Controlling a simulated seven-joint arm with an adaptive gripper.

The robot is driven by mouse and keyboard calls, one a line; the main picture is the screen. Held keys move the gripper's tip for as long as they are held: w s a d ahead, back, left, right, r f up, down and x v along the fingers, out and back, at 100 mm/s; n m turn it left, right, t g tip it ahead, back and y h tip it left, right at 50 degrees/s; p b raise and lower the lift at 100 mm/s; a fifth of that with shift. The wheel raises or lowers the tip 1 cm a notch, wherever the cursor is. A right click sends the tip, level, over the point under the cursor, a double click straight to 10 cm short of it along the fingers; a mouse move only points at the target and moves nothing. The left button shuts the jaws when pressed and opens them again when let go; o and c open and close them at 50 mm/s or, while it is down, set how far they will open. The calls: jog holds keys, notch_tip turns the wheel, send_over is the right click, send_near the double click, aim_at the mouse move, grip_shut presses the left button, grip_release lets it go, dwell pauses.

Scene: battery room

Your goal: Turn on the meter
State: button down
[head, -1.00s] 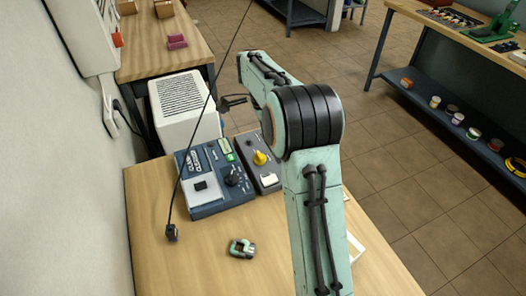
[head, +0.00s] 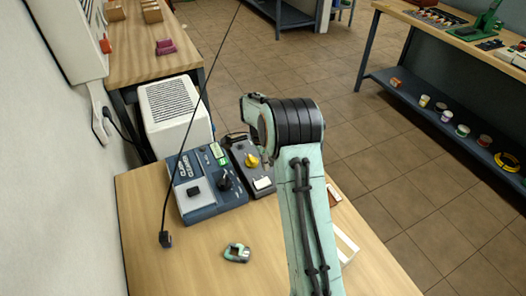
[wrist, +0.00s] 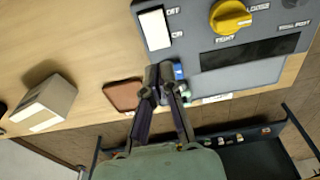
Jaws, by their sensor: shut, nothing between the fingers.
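A grey device (head: 252,165) with a yellow knob (head: 252,160) and a white rocker switch (head: 262,183) stands on the wooden table. In the wrist view, the white switch (wrist: 154,30) sits between OFF and ON labels, beside the yellow knob (wrist: 230,17). A dark window (wrist: 262,50) is also on this panel. My gripper (wrist: 165,72) is shut and empty, at the panel's edge below the switch in the picture. Contact cannot be told. A blue device (head: 207,185) with a green display (head: 217,151) and black knob stands alongside. Which device is the meter is unclear. My arm hides the gripper in the head view.
A black plug (head: 166,239) on a cable and a small green clamp-like part (head: 237,253) lie on the table (head: 190,270). A white box (wrist: 45,105) and a brown item (wrist: 122,95) lie near the gripper. A white vented unit (head: 175,110) stands behind.

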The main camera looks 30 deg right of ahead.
aim_at(264, 181)
jog(key=f, duration=0.5)
jog(key=shift+d+f, duration=0.35)
jog(key=shift+d+f, duration=0.1)
jog(key=shift+f, duration=0.15)
jog(key=shift+a, duration=0.2)
jog(key=shift+a+r, duration=0.35)
jog(key=shift+a, duration=0.2)
jog(key=shift+r, duration=0.15)
notch_tip(264, 181, up, 14)
jog(key=d, duration=0.1)
jog(key=shift+d, duration=0.35)
jog(key=shift+f, duration=0.2)
